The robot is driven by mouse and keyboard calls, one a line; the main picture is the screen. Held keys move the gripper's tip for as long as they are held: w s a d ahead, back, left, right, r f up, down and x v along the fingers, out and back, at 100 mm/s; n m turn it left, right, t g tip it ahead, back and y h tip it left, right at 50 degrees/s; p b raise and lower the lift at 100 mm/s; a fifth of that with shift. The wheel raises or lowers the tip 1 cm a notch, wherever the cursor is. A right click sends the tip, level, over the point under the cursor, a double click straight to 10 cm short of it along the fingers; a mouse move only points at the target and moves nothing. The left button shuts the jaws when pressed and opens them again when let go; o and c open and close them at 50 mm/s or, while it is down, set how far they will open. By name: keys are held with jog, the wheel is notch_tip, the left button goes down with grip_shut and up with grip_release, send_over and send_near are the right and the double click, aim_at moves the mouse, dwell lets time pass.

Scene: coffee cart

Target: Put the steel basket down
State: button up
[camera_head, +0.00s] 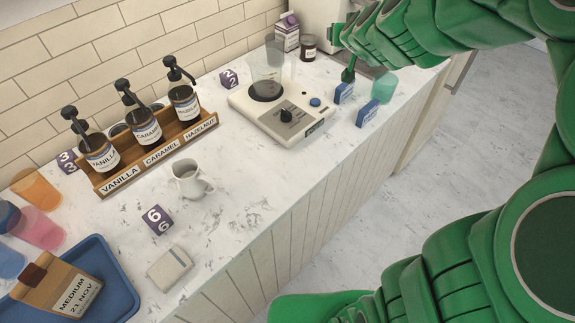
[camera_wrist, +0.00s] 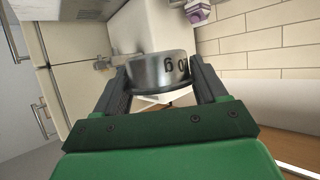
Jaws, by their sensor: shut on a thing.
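In the wrist view, the steel basket (camera_wrist: 158,72) is a short, round grey metal cup with dark "6 oz" lettering on its side. My gripper (camera_wrist: 158,67) is shut on it, with one dark finger on each side. In the head view, my green arm reaches over the far right end of the counter, and the basket cannot be made out there.
The marble counter (camera_head: 245,210) has a clear stretch in front. A scale (camera_head: 285,115) with a clear vessel, a syrup rack (camera_head: 160,150), a white pitcher (camera_head: 188,182), a blue tray (camera_head: 115,285), blue blocks (camera_head: 367,112) and a teal cup (camera_head: 384,88) stand on it.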

jog(key=shift+s+a+f+n+y, duration=0.4)
jog(key=shift+a+f+y, duration=0.1)
jog(key=shift+a, duration=0.1)
jog(key=shift+s+a+f+n+y, duration=0.3)
jog(key=shift+a+f+n+y, duration=0.1)
jog(key=shift+a+y, duration=0.15)
jog(key=s+a+f+n+g+y, duration=0.2)
jog(key=s+a+n+g+y, duration=0.1)
jog(key=s+a+n+y, duration=0.4)
jog(key=s+a+r+n+g+y, duration=0.2)
jog(key=s+a+n+g, duration=0.1)
jog(key=s+n+g, duration=0.3)
jog(key=s+a+r+n+g+y, duration=0.2)
jog(key=s+n+g, duration=0.15)
jog(key=s, duration=0.45)
send_over(287, 171)
notch_tip(287, 171, down, 14)
jog(key=shift+r, duration=0.15)
jog(key=shift+h, duration=0.25)
jog(key=shift+f, duration=4.8)
jog(key=shift+f, duration=0.1)
jog(key=o, duration=1)
jog(key=shift+o, duration=0.2)
